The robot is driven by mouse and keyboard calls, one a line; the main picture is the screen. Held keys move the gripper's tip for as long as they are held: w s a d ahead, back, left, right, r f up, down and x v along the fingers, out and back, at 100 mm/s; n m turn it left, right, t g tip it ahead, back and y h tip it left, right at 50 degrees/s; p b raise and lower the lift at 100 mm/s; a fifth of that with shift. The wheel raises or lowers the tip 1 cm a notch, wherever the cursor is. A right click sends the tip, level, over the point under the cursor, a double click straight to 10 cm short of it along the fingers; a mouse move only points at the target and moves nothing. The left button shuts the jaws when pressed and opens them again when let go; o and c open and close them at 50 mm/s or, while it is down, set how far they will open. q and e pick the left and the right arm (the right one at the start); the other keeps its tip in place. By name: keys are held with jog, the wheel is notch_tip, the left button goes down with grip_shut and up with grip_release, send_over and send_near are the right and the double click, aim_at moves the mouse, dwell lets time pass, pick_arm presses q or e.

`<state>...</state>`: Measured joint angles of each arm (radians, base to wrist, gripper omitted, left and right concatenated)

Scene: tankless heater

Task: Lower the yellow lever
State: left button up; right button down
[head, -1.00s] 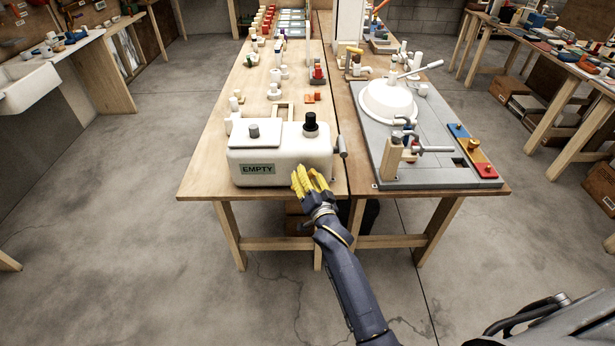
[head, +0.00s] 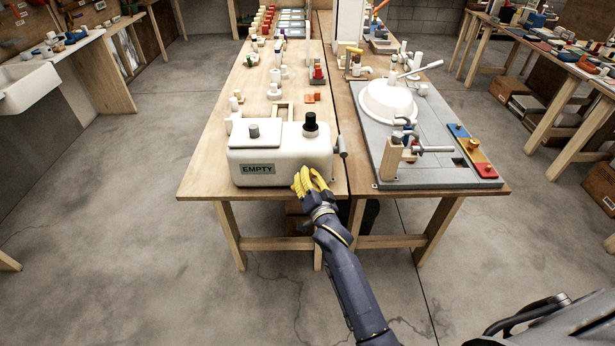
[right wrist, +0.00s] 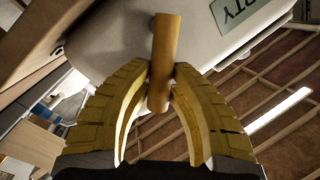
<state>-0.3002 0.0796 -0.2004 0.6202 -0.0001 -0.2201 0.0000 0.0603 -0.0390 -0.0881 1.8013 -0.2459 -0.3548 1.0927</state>
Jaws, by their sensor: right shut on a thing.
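The yellow lever (right wrist: 165,45) shows in the right wrist view as an ochre rod in front of the white tank. My right gripper (right wrist: 162,75) has its yellow fingers shut on the lever, one finger on each side. In the head view my right gripper (head: 309,180) is at the lower right front corner of the white tank (head: 210,160), right of its EMPTY label (head: 258,169). The lever is hidden behind the fingers there. My left gripper is not in view.
The tank stands at the front of a wooden table (head: 195,180). A grey handle (head: 341,147) sticks out at the tank's right side. To the right are a grey board (head: 430,172) with clamps and a white dome (head: 387,98). Open floor lies in front.

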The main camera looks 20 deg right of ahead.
jog(key=shift+f+m, duration=0.1)
jog(key=shift+m, duration=0.2)
jog(key=shift+s+d+f+m+t+h, duration=0.1)
jog(key=shift+d+f+m+t+h, duration=0.4)
jog(key=shift+m, duration=1.15)
jog(key=shift+s+d+f+m+t+y, duration=0.1)
jog(key=shift+f+m+t, duration=0.15)
jog(key=shift+f+m, duration=1)
jog(key=shift+s+d+f+m+t+h, duration=0.1)
jog(key=shift+d+f+m+t+h, duration=0.2)
jog(key=shift+m, duration=1.7)
jog(key=c, duration=1.2)
grip_release()
jog(key=shift+w, duration=0.1)
jog(key=v, duration=1.2)
